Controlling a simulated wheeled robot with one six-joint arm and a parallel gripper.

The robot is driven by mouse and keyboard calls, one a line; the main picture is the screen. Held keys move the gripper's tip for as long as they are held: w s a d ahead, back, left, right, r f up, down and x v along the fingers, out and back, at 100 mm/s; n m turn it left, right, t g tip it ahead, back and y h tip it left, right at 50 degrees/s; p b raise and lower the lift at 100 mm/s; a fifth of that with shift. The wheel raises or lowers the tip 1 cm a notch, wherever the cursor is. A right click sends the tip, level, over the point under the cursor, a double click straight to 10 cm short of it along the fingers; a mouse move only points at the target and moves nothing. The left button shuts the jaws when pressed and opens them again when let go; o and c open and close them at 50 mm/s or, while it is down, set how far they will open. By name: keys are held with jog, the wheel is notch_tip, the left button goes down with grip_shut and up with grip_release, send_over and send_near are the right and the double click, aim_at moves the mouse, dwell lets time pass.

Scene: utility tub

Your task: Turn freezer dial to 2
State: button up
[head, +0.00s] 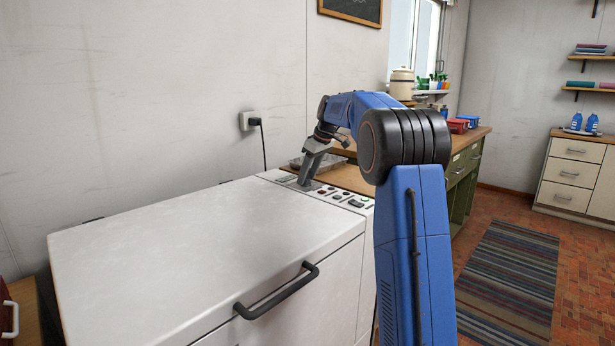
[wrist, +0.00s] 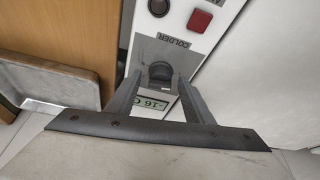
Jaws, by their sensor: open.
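The white chest freezer (head: 190,235) fills the lower left of the head view, with a control strip (head: 347,196) along its far right end. My gripper (head: 305,182) reaches down over this strip. In the wrist view my gripper (wrist: 160,78) is open, with one finger on each side of a dark round control (wrist: 160,70) beside an upside-down "COLDER" label (wrist: 173,40). Whether the fingers touch it I cannot tell. An upside-down display (wrist: 154,103) reading about -16 C shows between the fingers. No dial number 2 is readable.
A red square button (wrist: 199,21) and another dark round control (wrist: 159,7) sit further along the strip. A tray (wrist: 45,85) lies on the wooden counter beside the freezer. A black lid handle (head: 277,292) is on the freezer's front. A wall plug (head: 250,121) is behind.

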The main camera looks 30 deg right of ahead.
jog(key=shift+f, duration=0.15)
jog(key=c, duration=1)
jog(key=shift+c, duration=0.2)
jog(key=shift+a+m, duration=0.15)
jog(key=shift+m, duration=0.15)
jog(key=m+h, duration=0.1)
jog(key=m, duration=0.2)
jog(key=shift+a+m+h, duration=0.15)
jog(key=shift+m+h, duration=0.15)
jog(key=shift+h, duration=0.1)
jog(key=m+h, duration=0.1)
jog(key=m, duration=0.1)
jog(key=m+h, duration=0.1)
jog(key=m, duration=0.2)
jog(key=shift+a, duration=0.1)
jog(key=shift+m, duration=0.4)
